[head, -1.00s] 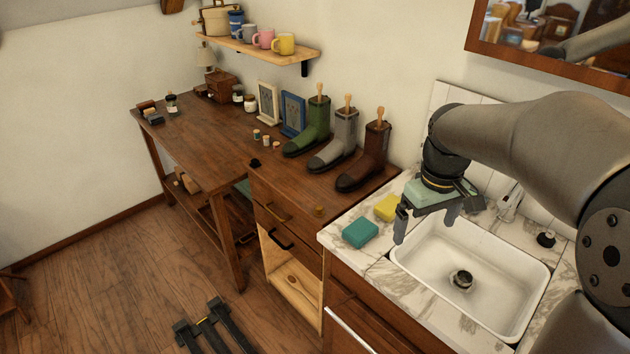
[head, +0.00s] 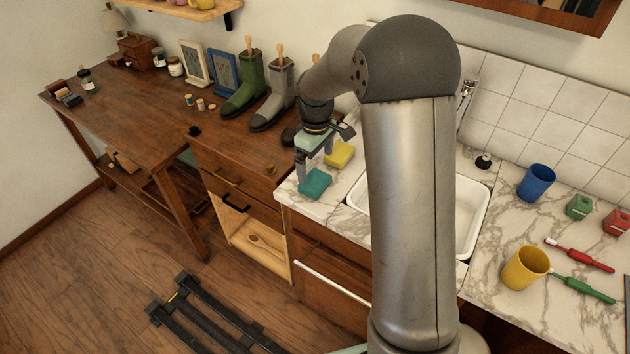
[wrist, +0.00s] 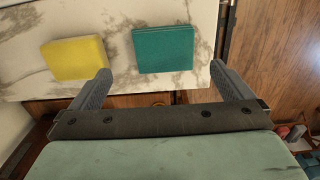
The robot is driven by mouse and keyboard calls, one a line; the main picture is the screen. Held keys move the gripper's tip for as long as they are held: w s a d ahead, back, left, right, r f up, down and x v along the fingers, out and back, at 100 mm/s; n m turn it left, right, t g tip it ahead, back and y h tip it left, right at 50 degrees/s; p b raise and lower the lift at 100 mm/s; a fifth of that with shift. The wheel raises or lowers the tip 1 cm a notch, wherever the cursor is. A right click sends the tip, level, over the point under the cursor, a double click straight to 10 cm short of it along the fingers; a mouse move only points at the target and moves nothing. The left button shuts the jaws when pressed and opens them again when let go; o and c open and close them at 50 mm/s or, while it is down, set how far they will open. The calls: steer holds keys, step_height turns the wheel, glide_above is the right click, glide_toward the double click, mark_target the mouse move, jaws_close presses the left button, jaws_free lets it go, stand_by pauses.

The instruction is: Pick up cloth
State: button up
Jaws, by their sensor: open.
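Two folded, pad-like pieces that may be cloths lie flat on the marble counter left of the sink. The teal one (head: 315,183) is nearer the front edge and the yellow one (head: 340,154) is behind it. My gripper (head: 316,167) is open and empty above them. In the wrist view, the teal piece (wrist: 163,48) appears between and beyond the two fingertips (wrist: 160,72). The yellow piece (wrist: 74,58) is beyond the left finger. Neither piece looks gripped. The exact height of the fingers above the counter is unclear.
The white sink (head: 478,215) is partly hidden by my arm. A blue cup (head: 536,183), yellow cup (head: 525,268) and toothbrushes (head: 580,255) stand or lie to the right. Green (head: 242,88) and grey (head: 272,95) boots stand on the wooden bench (head: 140,105).

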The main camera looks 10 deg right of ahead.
mark_target(315, 179)
steer(key=shift+s+a+f+p, duration=0.1)
steer(key=shift+f+p, duration=0.3)
steer(key=shift+f, duration=1.05)
steer(key=shift+s+f+p, duration=0.1)
steer(key=shift+f+p, duration=0.25)
steer(key=shift+f, duration=1.05)
steer(key=c, duration=1)
steer(key=shift+r, duration=0.1)
steer(key=shift+r, duration=0.45)
step_height(315, 179, up, 2)
steer(key=shift+s+r+b, duration=0.1)
steer(key=shift+r+b, duration=0.15)
steer(key=shift+b, duration=0.1)
steer(key=s+r+b, duration=0.1)
steer(key=s+r, duration=0.2)
steer(key=s, duration=0.1)
steer(key=s+d+r+b, duration=0.1)
steer(key=s+r, duration=0.2)
steer(key=s, duration=0.2)
steer(key=s+d+r+b, duration=0.1)
steer(key=s+r, duration=0.2)
steer(key=s, duration=0.1)
steer(key=shift+s+d+r, duration=0.25)
steer(key=shift+s, duration=0.05)
steer(key=shift+o, duration=0.4)
steer(key=shift+d+f, duration=0.1)
